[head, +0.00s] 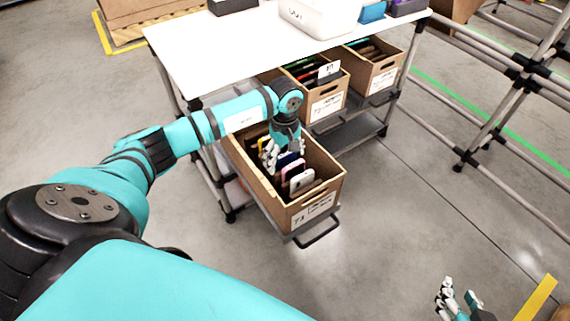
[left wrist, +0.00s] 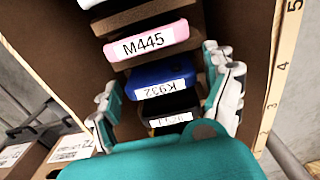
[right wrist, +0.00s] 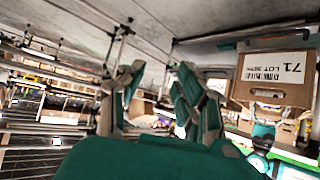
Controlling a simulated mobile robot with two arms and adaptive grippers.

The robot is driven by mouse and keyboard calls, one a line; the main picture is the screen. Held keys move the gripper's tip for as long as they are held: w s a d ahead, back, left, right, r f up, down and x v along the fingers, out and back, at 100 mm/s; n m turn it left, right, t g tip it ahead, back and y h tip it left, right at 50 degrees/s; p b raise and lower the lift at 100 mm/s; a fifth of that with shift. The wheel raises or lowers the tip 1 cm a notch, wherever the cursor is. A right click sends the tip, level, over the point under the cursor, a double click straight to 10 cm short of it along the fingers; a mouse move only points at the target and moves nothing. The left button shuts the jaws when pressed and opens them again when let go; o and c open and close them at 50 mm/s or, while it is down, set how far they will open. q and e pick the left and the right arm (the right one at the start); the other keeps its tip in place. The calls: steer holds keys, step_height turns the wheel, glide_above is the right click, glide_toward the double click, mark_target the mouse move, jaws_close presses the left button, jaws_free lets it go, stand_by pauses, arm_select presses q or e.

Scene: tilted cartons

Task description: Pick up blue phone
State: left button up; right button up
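The blue phone (left wrist: 150,83) stands on edge in a row of phones, with a white label reading K932 upside down in the left wrist view. In the head view it shows as a dark blue edge (head: 287,159) inside the pulled-out carton (head: 325,183). My left gripper (head: 272,158) reaches down into this carton. Its fingers are apart on either side of the blue phone and a black phone (left wrist: 170,107); no firm grip shows. A pink phone (left wrist: 150,44) labelled M445 stands beside the blue one. My right gripper (head: 458,300) is open and empty, away from the carton.
The carton sits on a pulled-out tray with a handle (head: 318,232). Two more cartons (head: 322,100) (head: 378,75) stand under the white tabletop (head: 215,55). Metal pipe racks (head: 510,110) stand at the right. The floor between is clear.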

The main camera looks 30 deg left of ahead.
arm_select(q)
steer(key=c, duration=0.8)
